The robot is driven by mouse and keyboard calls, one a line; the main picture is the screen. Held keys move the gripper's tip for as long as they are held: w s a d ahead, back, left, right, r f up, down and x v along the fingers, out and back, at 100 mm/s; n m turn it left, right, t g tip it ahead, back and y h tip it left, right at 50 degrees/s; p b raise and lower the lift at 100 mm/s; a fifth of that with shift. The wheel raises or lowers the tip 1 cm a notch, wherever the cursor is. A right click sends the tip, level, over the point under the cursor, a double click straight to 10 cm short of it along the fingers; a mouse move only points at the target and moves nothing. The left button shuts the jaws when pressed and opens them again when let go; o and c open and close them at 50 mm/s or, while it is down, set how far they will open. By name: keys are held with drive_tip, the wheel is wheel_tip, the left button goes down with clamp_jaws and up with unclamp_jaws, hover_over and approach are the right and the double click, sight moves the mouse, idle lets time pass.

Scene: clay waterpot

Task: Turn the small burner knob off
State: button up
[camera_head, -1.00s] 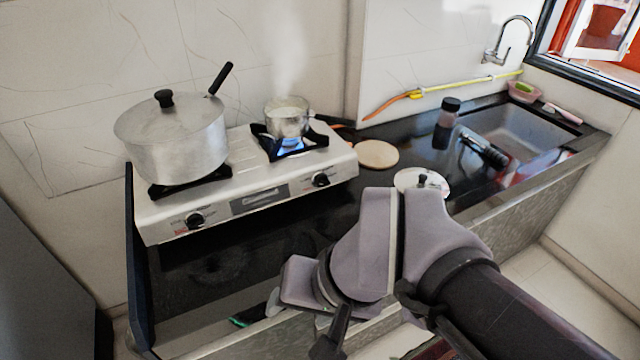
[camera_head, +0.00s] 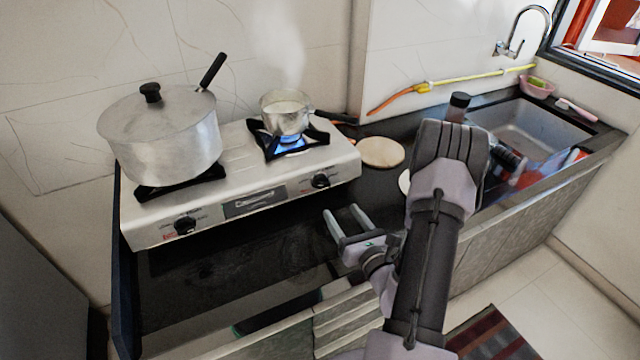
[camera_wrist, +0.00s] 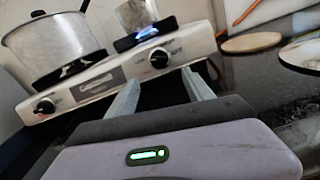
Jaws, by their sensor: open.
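The small burner knob (camera_head: 320,180) is black and round, on the right of the stove's front panel. In the wrist view the knob (camera_wrist: 159,58) shows just beyond and between my fingertips. The small burner (camera_head: 290,145) has a blue flame under a small steaming pot (camera_head: 285,112). My gripper (camera_head: 345,214) is open and empty, below and in front of the stove (camera_head: 237,185), with its two fingers pointing towards the panel. It appears apart from the knob. The other knob (camera_head: 185,225) is at the left of the panel.
A large lidded pot (camera_head: 165,140) stands on the left burner. A round wooden board (camera_head: 381,152) lies right of the stove. A dark bottle (camera_head: 458,107) and the sink (camera_head: 535,128) are further right. The black counter (camera_head: 230,270) in front of the stove is mostly clear.

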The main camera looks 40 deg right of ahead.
sight(325, 187)
drive_tip(key=p+x, duration=0.3)
drive_tip(key=x, duration=0.8)
drive_tip(key=shift+w+r+p, duration=0.1)
drive_tip(key=shift+w+p, duration=0.1)
drive_tip(key=shift+p, duration=0.2)
drive_tip(key=shift+c, duration=0.4)
clamp_jaws()
